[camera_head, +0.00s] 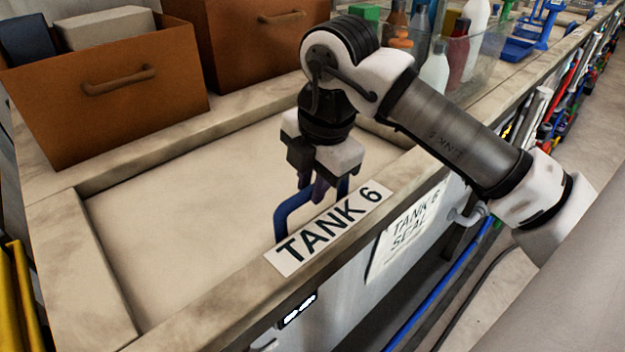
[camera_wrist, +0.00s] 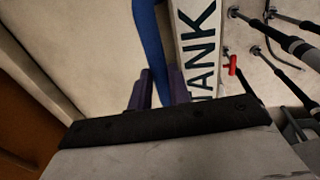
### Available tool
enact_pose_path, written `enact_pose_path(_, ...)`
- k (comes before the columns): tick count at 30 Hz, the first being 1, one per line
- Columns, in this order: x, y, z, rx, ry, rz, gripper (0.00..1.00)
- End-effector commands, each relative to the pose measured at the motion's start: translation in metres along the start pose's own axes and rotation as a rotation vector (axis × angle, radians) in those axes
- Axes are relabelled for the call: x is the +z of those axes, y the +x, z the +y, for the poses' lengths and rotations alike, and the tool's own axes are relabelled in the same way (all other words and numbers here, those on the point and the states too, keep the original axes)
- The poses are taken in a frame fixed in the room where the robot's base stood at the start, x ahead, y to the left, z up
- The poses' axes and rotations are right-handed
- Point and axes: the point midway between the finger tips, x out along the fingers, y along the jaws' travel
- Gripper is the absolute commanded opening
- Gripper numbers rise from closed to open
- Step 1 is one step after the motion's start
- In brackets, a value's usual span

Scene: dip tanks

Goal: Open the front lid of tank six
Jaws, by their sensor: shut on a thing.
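The tank six lid (camera_head: 185,215) is a pale, stained flat panel in a raised frame; it appears to lie closed. A blue bar handle (camera_head: 286,212) stands on it near the front edge, behind the "TANK 6" label (camera_head: 330,228). My gripper (camera_head: 323,190) points down over the handle and is shut on it. In the wrist view, the purple fingers (camera_wrist: 158,88) sit on both sides of the blue handle (camera_wrist: 147,40). My gripper hides part of the handle.
Brown bins (camera_head: 120,95) stand on the ledge behind the lid. A clear tub (camera_head: 455,62) with bottles stands beyond my arm. A "TANK 6 SEAL" sign (camera_head: 405,232) hangs on the front wall. Pipes and a red valve handle (camera_wrist: 231,65) show below it.

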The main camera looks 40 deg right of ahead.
Motion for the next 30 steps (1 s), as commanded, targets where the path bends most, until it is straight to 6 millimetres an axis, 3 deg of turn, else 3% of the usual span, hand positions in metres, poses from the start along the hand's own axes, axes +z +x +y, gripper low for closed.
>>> enact_pose_path(5,0.0,0.001,0.004,-0.001,-0.001,-0.001,0.0)
enact_pose_path(11,-0.001,0.008,0.03,0.0,-0.004,-0.002,0.0)
enact_pose_path(17,-0.001,0.019,0.086,0.002,-0.005,-0.003,0.0)
enact_pose_path(30,-0.002,0.042,0.235,0.002,-0.003,-0.001,0.0)
